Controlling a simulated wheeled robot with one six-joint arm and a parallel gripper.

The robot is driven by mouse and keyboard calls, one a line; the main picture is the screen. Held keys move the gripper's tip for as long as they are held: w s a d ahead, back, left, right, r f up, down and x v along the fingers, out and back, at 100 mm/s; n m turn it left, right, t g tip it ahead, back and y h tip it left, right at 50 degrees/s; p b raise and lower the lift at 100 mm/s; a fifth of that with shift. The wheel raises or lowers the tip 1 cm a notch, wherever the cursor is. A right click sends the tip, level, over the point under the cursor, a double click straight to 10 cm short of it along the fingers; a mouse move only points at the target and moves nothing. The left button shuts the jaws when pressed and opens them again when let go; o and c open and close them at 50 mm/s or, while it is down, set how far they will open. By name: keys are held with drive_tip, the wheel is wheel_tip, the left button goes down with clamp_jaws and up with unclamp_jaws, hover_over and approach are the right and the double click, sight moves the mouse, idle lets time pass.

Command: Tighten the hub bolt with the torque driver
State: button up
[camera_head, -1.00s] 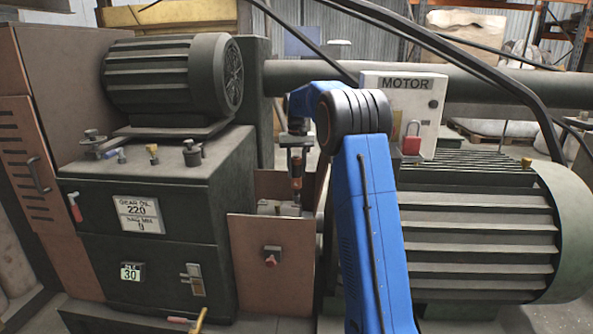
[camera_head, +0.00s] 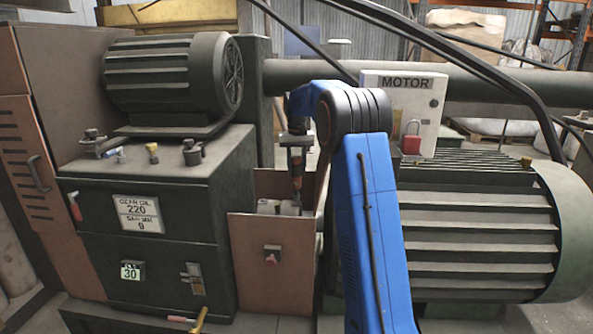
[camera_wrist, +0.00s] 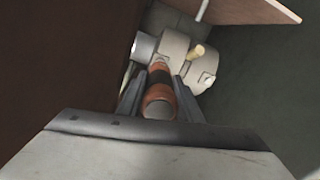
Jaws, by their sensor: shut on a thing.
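My gripper (camera_wrist: 160,98) is shut on the torque driver (camera_wrist: 159,92), which has an orange-brown handle with a dark band. In the head view the driver (camera_head: 297,180) hangs roughly upright below my gripper (camera_head: 297,160). The pale grey hub (camera_wrist: 180,55) lies just beyond the driver's far end in the wrist view. The hub (camera_head: 278,207) also shows low between the panels in the head view. The driver's tip is hidden behind its handle, so I cannot tell whether it touches the hub bolt. A small tan peg (camera_wrist: 198,51) stands out from the hub.
A brown guard panel (camera_head: 268,280) stands in front of the hub. The dark gearbox (camera_head: 150,225) is on the left and the ribbed motor (camera_head: 480,235) on the right, leaving a narrow gap. A motor box with a red padlock (camera_head: 411,144) stands behind my arm.

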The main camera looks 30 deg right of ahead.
sight(296, 156)
drive_tip(key=shift+f, duration=0.85)
idle(2.5)
drive_tip(key=shift+r, duration=3)
